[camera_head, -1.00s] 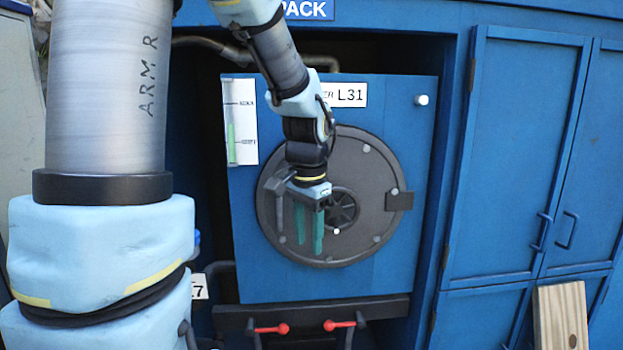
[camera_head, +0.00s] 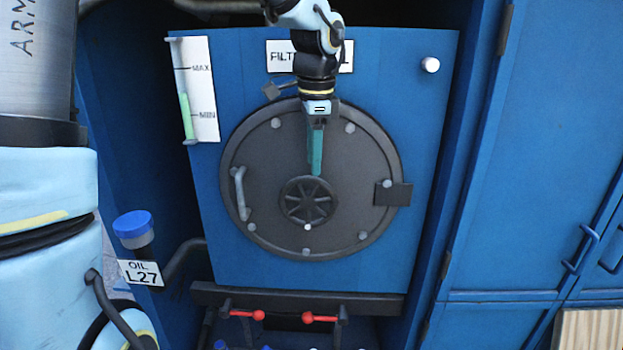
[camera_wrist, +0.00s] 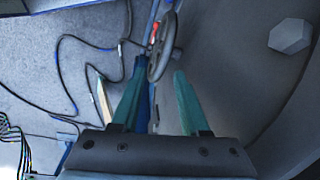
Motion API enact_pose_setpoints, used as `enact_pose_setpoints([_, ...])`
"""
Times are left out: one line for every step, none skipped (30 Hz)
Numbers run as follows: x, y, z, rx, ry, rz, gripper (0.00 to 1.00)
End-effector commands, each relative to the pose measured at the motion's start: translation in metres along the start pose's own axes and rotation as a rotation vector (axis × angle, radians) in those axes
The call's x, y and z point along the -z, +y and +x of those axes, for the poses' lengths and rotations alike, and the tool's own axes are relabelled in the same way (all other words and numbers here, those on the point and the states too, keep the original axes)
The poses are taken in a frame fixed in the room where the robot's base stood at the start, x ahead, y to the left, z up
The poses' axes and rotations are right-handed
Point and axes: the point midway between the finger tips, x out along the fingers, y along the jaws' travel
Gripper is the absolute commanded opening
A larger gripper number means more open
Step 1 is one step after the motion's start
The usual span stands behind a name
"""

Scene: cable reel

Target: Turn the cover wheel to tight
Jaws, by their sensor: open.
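The cover wheel (camera_head: 308,203) is a small dark spoked handwheel at the middle of a round grey cover on a blue box. A small white dot sits at its lower edge. In the wrist view the wheel (camera_wrist: 162,48) shows nearly edge-on, just beyond the fingers. My gripper (camera_head: 315,172) points down in front of the cover, its green fingertips at the upper rim of the wheel. In the wrist view my gripper (camera_wrist: 152,85) has its two fingers spread with nothing between them. I cannot tell whether a finger touches the wheel.
The cover (camera_head: 352,215) has a grey handle (camera_head: 240,193) at left, bolts round its edge and a dark latch (camera_head: 393,194) at right. Red-handled valves (camera_head: 320,317) lie below. A blue-capped oil filler (camera_head: 133,228) stands at lower left. Closed blue cabinet doors are at right.

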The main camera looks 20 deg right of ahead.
Motion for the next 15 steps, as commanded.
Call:
enact_pose_setpoints([0.0, 0.001, 0.009, -0.005, -0.001, 0.002, 0.45])
enact_pose_setpoints([0.0, 0.001, 0.015, -0.006, -0.001, 0.002, 0.45])
enact_pose_setpoints([0.0, 0.001, 0.022, -0.005, -0.001, 0.001, 0.45])
enact_pose_setpoints([0.0, 0.001, 0.028, -0.004, -0.001, 0.001, 0.45])
enact_pose_setpoints([0.0, 0.001, 0.033, -0.004, -0.001, 0.001, 0.45])
enact_pose_setpoints([0.0, 0.001, 0.039, -0.004, 0.0, 0.002, 0.45])
enact_pose_setpoints([0.0, 0.001, 0.043, -0.004, -0.001, 0.001, 0.45])
enact_pose_setpoints([0.0, 0.001, 0.047, -0.003, -0.001, 0.0, 0.45])
enact_pose_setpoints([0.0, 0.0, 0.051, -0.002, 0.0, 0.0, 0.45])
enact_pose_setpoints([0.0, 0.0, 0.054, -0.001, 0.0, 0.0, 0.45])
enact_pose_setpoints([0.0, 0.0, 0.057, -0.001, -0.001, 0.0, 0.45])
enact_pose_setpoints([0.0, 0.001, 0.059, -0.001, 0.0, -0.001, 0.45])
enact_pose_setpoints([0.0, 0.0, 0.061, -0.001, 0.0, -0.002, 0.45])
enact_pose_setpoints([0.0, 0.0, 0.062, 0.0, 0.0, -0.002, 0.45])
enact_pose_setpoints([0.0, 0.0, 0.063, 0.0, 0.0, -0.001, 0.45])
